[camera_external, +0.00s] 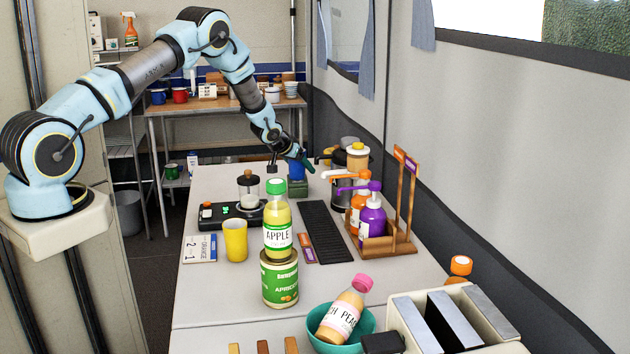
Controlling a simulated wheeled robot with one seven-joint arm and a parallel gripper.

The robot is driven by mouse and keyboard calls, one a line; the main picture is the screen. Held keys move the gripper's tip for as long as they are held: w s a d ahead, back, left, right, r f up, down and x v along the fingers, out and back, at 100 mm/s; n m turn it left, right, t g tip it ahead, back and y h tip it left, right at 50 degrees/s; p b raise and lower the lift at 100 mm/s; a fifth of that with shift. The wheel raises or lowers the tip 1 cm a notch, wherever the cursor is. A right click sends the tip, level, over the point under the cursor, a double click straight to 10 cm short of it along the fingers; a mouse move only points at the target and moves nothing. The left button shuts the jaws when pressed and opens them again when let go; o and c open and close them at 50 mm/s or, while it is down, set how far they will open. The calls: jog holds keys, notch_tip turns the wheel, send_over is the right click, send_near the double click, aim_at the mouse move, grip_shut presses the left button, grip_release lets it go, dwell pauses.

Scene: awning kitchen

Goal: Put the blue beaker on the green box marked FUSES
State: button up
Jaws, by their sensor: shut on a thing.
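The blue beaker (297,172) is upright near the far end of the white counter. My gripper (298,159) is shut on it from above and hides its upper part. The green box (298,188) lies directly below the beaker. The beaker's bottom looks level with the box's top; I cannot tell whether they touch. The marking on the box is too small to read from here.
A black scale with a glass jar (248,190) stands left of the box. To the right are a dark dispenser pot (347,194) and a wooden rack (390,246) with pump bottles. A black drip mat (325,230), a yellow cup (235,240) and an apple bottle (278,222) stand nearer.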

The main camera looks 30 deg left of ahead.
jog(key=shift+f, duration=0.15)
jog(key=o, duration=1.4)
jog(key=shift+c, duration=0.2)
jog(key=s+r+g+b, duration=0.1)
jog(key=s+r, duration=0.3)
jog(key=s, duration=0.3)
jog(key=s+d+r+g+b, duration=0.1)
jog(key=s+r, duration=0.3)
jog(key=s, duration=0.4)
jog(key=s+d+r+g+b, duration=0.1)
jog(key=s+r, duration=0.3)
jog(key=s, duration=0.4)
jog(key=shift+s+d+r, duration=0.15)
jog(key=shift+s+r, duration=0.1)
jog(key=shift+r, duration=0.1)
jog(key=s+d+g, duration=0.1)
jog(key=s+g, duration=0.1)
jog(key=s, duration=0.9)
jog(key=s+d+r+m+g, duration=0.1)
jog(key=s+d+g, duration=0.1)
jog(key=s, duration=1)
jog(key=shift+s+r, duration=0.15)
jog(key=shift+r, duration=0.1)
